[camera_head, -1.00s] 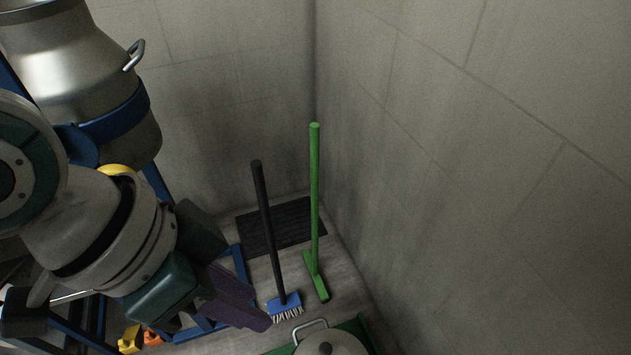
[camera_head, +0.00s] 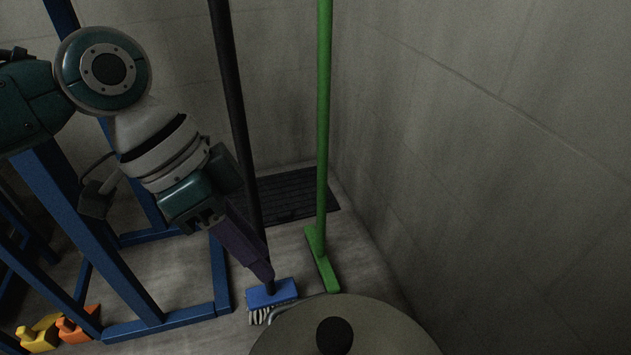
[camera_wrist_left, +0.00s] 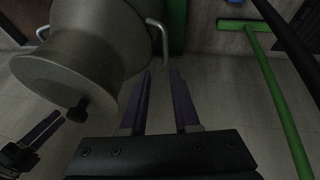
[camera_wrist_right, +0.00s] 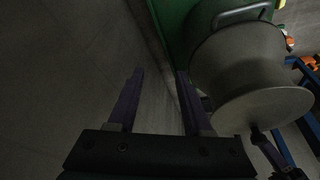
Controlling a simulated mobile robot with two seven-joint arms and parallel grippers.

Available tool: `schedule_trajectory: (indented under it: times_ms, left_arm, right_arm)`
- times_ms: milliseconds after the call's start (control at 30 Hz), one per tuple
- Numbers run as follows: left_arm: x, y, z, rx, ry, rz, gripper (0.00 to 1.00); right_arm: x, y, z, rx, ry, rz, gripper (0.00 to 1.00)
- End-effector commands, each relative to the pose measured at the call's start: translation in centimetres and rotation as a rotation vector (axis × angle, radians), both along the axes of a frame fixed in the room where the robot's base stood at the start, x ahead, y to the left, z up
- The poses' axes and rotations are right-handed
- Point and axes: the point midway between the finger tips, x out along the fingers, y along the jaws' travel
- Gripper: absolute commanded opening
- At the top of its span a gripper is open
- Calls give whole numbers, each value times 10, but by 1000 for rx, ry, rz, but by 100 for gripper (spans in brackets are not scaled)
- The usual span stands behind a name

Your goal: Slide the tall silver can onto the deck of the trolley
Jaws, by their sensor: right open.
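The tall silver can shows from above in the head view as a round lid (camera_head: 390,325) with a black knob, at the bottom edge. Its body and side handles show in the left wrist view (camera_wrist_left: 95,60) and at right in the right wrist view (camera_wrist_right: 235,65). A green part of the trolley (camera_wrist_right: 175,25) lies close by the can; its contact with the can's base is hidden. My left gripper (camera_head: 266,275) points down beside the can; its fingers (camera_wrist_left: 160,73) are apart and empty near one handle. My right gripper (camera_wrist_right: 160,72) is open and empty beside the can.
A green squeegee (camera_head: 323,150) and a black-handled blue brush (camera_head: 271,293) stand close behind the can. A blue frame (camera_head: 165,322) and yellow (camera_head: 38,333) and orange (camera_head: 78,325) pieces are at left. A wall (camera_head: 500,170) bounds the right.

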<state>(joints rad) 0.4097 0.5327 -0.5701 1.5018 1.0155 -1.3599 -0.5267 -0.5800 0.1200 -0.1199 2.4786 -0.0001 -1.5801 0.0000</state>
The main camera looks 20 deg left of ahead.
Motion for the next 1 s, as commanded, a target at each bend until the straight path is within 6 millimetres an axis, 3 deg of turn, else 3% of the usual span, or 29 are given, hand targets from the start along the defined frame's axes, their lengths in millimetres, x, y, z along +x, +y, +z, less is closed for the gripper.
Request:
schedule_trajectory:
  times_ms: [33,100,633,1000]
  left_arm:
    - [3,2,-16,0,-2,0,30]
    - [4,3,-20,-2,-2,-1,30]
    - [5,2,-25,-4,-1,-1,30]
    - [9,-22,-82,-5,0,-1,30]
  right_arm:
    - [0,0,-17,0,-1,0,50]
    - [0,0,-22,0,-1,0,50]
    - [0,0,-26,0,-2,1,50]
    - [0,0,-70,0,-2,1,50]
